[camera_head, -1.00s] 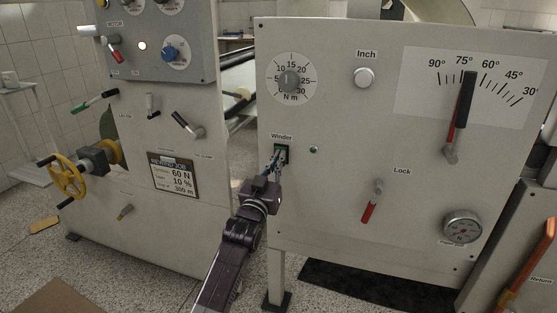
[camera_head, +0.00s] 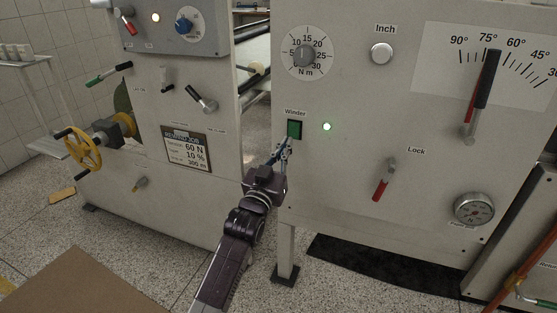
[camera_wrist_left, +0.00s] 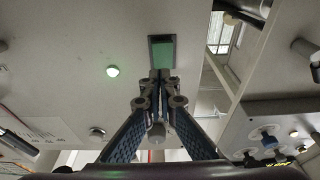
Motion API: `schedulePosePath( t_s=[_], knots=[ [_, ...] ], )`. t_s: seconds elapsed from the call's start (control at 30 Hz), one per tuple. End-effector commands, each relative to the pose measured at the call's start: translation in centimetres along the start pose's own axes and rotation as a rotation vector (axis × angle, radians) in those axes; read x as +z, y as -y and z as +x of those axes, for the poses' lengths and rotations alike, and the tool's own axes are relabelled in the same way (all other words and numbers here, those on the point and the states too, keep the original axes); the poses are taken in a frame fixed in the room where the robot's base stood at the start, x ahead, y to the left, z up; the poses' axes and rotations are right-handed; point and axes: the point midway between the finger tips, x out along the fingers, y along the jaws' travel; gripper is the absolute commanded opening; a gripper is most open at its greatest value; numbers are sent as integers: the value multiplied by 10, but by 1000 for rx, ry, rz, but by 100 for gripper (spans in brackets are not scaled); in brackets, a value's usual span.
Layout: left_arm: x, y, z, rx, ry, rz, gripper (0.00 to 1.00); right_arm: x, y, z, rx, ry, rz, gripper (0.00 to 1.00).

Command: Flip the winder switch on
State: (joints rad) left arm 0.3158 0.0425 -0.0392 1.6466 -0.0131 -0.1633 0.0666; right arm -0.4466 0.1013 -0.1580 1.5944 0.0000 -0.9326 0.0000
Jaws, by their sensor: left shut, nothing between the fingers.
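The winder switch (camera_head: 295,129) is a green rocker in a dark frame under the "Winder" label on the white panel. It also shows in the left wrist view (camera_wrist_left: 161,54), just beyond the fingertips. I cannot tell whether the tips touch the panel or the switch's lower edge. My right gripper is not in view.
The same panel holds a torque dial (camera_head: 306,55), an Inch button (camera_head: 381,53), a red-handled Lock lever (camera_head: 385,180), an angle lever (camera_head: 483,95) and a gauge (camera_head: 474,209). Another machine cabinet (camera_head: 200,215) stands to the left, with a gap between.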

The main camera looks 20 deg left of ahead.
Motion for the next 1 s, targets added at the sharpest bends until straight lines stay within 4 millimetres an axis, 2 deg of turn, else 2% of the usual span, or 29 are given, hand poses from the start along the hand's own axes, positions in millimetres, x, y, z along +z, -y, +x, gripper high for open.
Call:
schedulePosePath(
  t_s=[0.1,0.33,0.5,0.9,1.0],
  knots=[
    [1,0,-26,0,1,0,0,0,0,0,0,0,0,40],
    [0,0,-57,0,0,0,0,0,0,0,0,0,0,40],
    [-1,0,-65,0,-1,1,0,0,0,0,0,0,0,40],
    [-1,0,-65,0,-1,1,0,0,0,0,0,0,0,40],
    [6,0,-69,1,23,2,0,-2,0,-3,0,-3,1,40]
  ],
)
